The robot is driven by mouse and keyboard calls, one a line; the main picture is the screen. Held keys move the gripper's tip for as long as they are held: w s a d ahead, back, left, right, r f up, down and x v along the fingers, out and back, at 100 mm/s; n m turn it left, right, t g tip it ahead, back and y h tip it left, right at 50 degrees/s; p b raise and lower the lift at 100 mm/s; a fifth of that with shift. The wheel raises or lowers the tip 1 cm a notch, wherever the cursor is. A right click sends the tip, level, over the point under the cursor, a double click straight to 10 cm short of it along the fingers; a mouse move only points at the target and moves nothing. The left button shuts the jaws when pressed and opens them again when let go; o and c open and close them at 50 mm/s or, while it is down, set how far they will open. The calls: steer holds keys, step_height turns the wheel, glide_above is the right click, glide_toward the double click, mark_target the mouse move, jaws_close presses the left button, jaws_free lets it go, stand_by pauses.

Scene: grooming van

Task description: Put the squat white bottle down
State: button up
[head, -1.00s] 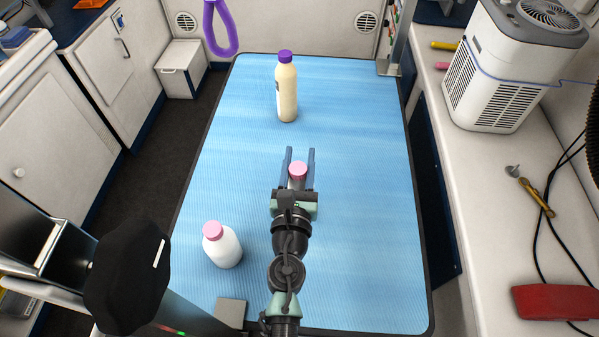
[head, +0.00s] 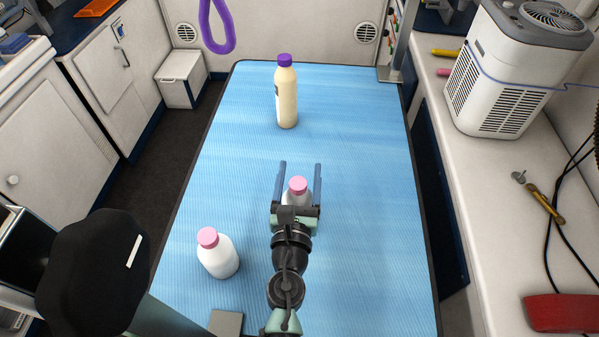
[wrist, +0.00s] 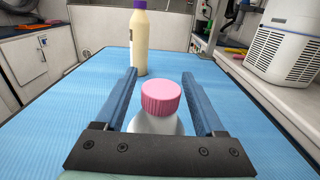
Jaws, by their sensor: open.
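A squat white bottle with a pink cap (head: 298,187) stands upright on the blue table mat (head: 360,200), between my gripper's fingers. My gripper (head: 299,178) is open, with one blue finger on each side of the bottle. In the wrist view, the bottle's pink cap (wrist: 161,98) shows between the spread fingers (wrist: 162,92), with gaps on both sides; the bottle's lower part is hidden behind the gripper's body. A second white bottle with a pink cap (head: 218,257) stands apart to the left, nearer to me.
A taller cream bottle with a purple cap (head: 286,95) stands farther back on the mat, beyond my fingertips. The mat's right side is clear. A counter on the right holds a white dryer unit (head: 510,75) and a red case (head: 562,313). A purple loop (head: 217,25) hangs at the back.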

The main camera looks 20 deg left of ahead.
steer(key=shift+r, duration=0.15)
steer(key=s, duration=0.3)
steer(key=s+d+b, duration=0.1)
steer(key=s, duration=0.2)
steer(key=s+d, duration=0.1)
steer(key=s, duration=0.3)
steer(key=shift+b, duration=0.35)
steer(key=shift+s+d, duration=0.2)
steer(key=shift+s, duration=0.7)
